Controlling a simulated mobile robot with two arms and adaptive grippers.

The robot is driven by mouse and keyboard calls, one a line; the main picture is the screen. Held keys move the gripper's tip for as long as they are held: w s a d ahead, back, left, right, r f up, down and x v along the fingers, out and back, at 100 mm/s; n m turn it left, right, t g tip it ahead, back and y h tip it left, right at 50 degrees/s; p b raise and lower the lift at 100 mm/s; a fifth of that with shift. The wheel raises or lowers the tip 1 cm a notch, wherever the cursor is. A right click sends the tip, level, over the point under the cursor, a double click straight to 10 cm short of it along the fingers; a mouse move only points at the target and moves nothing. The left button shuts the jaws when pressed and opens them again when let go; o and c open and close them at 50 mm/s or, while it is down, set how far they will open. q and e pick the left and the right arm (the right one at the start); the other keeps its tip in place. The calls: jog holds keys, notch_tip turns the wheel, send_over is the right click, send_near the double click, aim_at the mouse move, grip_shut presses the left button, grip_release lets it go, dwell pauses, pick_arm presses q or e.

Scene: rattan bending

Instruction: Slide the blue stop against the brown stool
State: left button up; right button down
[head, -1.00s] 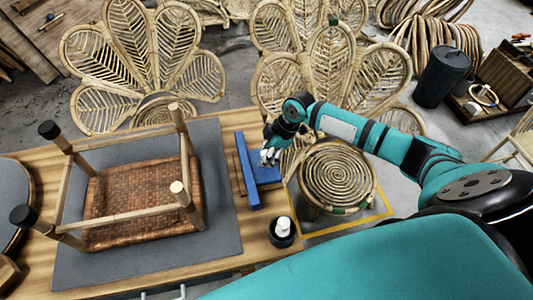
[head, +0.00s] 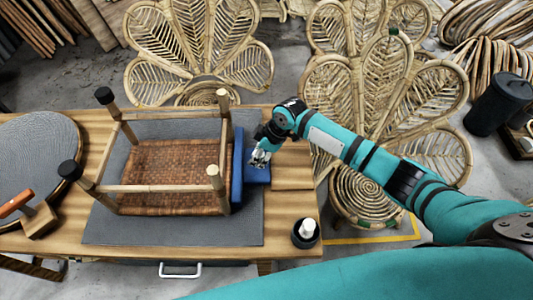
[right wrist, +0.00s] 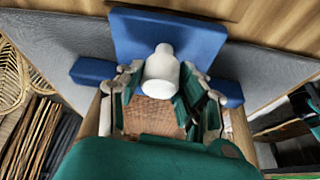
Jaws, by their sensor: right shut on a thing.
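The brown stool (head: 170,172) lies upside down on a grey mat (head: 180,234), its woven seat down and legs up. The blue stop (head: 238,172) is a long bar with a flat plate, standing along the stool's right side. In the head view it looks touching or nearly touching; the exact contact cannot be told. My right gripper (head: 260,157) is over the plate. In the right wrist view its fingers (right wrist: 165,98) are closed around a white knob (right wrist: 161,78) on the blue stop (right wrist: 170,35); woven seat (right wrist: 150,115) shows between them. My left gripper is not in view.
A black cup with a white-topped item (head: 306,232) stands at the table's front right. A mallet with an orange handle (head: 17,203) and a round grey pad (head: 35,150) are at the left. Rattan chairs (head: 385,110) stand behind the table.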

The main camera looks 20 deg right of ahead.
jog(key=c, duration=0.9)
grip_release()
jog(key=shift+a, duration=0.1)
jog(key=shift+o, duration=0.2)
jog(key=v, duration=1.2)
